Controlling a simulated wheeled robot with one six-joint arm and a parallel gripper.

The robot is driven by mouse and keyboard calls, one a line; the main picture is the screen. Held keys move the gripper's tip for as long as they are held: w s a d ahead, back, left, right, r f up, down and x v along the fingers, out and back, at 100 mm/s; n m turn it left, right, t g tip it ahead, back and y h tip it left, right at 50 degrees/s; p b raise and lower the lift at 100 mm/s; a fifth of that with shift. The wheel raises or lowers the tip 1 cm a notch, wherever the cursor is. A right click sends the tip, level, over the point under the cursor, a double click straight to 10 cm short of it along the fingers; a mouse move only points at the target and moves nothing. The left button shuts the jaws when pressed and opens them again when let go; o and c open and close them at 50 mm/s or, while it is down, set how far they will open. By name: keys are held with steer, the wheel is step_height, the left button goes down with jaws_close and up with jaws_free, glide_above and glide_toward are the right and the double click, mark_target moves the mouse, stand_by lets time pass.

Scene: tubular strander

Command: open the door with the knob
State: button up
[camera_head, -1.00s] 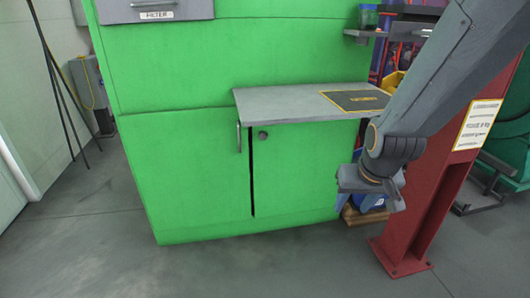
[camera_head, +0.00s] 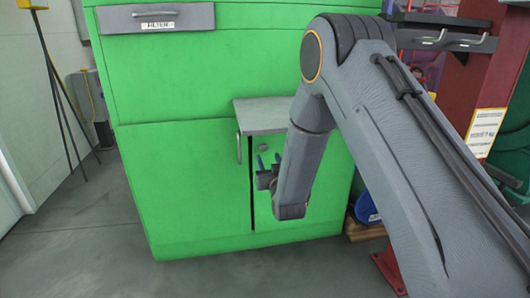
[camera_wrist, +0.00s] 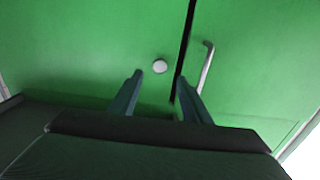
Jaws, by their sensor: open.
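The green cabinet door with the knob (camera_head: 335,180) is the lower right door in the head view, and it looks closed. It fills the left of the wrist view (camera_wrist: 80,55). Its round knob (camera_head: 264,146) is near the door's left edge, and shows pale in the wrist view (camera_wrist: 160,66). My gripper (camera_head: 270,160) is open and empty, pointing at the door just below the knob in the head view. I cannot tell the exact distance.
The neighbouring door has a vertical bar handle (camera_head: 239,148), close beside the knob; it also shows in the wrist view (camera_wrist: 205,65). A grey shelf (camera_head: 265,113) juts out above the knob. A red post (camera_head: 490,85) stands at the right.

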mark_target(264, 148)
steer(key=b+x, duration=0.2)
steer(key=x, duration=0.5)
steer(key=shift+w+a, duration=0.1)
steer(key=shift+w, duration=0.2)
jaws_close()
